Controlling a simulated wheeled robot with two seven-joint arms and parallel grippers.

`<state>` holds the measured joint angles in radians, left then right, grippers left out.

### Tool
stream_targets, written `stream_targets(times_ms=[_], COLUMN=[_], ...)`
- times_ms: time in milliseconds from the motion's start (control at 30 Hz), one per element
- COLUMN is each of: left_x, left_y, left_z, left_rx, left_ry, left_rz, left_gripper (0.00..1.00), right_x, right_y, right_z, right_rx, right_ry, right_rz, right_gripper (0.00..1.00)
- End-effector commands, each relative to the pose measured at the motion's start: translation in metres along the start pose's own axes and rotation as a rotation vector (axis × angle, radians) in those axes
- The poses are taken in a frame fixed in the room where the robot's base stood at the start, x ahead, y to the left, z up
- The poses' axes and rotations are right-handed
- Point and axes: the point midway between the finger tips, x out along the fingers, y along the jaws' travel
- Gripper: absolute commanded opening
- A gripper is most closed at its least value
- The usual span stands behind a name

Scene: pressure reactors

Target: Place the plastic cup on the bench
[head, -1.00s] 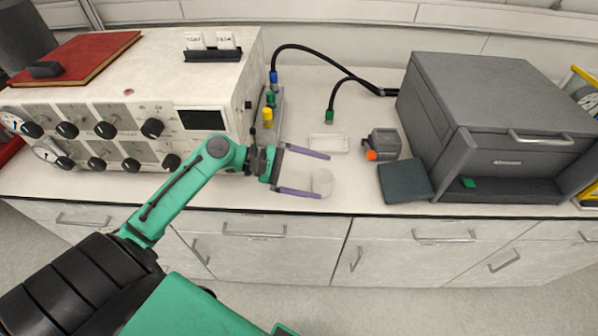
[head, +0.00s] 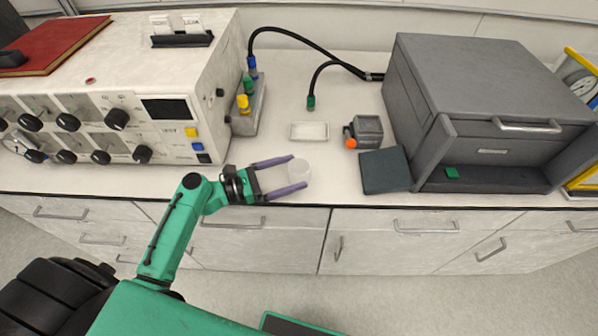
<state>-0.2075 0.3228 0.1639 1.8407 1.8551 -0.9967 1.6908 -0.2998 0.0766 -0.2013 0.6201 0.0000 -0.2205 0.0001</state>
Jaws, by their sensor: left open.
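A small white translucent plastic cup (head: 300,172) is on the white bench (head: 335,188) near its front edge. My left gripper (head: 299,173) is open, with its two purple fingers (head: 284,191) reaching on either side of the cup. The cup is between the fingertips. I cannot tell whether either finger touches it. My right gripper is out of view.
A reactor control unit (head: 120,90) with knobs stands at the left. Right of the gripper are a white tray (head: 310,131), a small grey device with an orange knob (head: 367,131), a dark flat pad (head: 386,170) and a large grey box (head: 480,90). Black cables run behind.

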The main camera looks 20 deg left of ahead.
Motion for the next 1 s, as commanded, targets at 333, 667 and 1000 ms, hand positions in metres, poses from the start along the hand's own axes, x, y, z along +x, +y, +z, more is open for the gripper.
stream_targets(times_ms=[333, 667, 1000], left_x=[0.027, 0.027, 0.027], left_y=[0.001, 0.001, 0.001], left_z=[0.000, 0.000, 0.015], left_rx=[0.001, 0.001, 0.004], left_ry=[0.001, 0.001, 0.002], left_rz=[0.001, 0.001, 0.000], left_gripper=[1.00, 0.04, 0.04], right_x=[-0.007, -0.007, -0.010], right_y=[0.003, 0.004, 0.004], right_z=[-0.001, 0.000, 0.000], right_rx=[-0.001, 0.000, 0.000], right_ry=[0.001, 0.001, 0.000], right_rz=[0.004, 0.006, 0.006], right_gripper=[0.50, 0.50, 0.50])
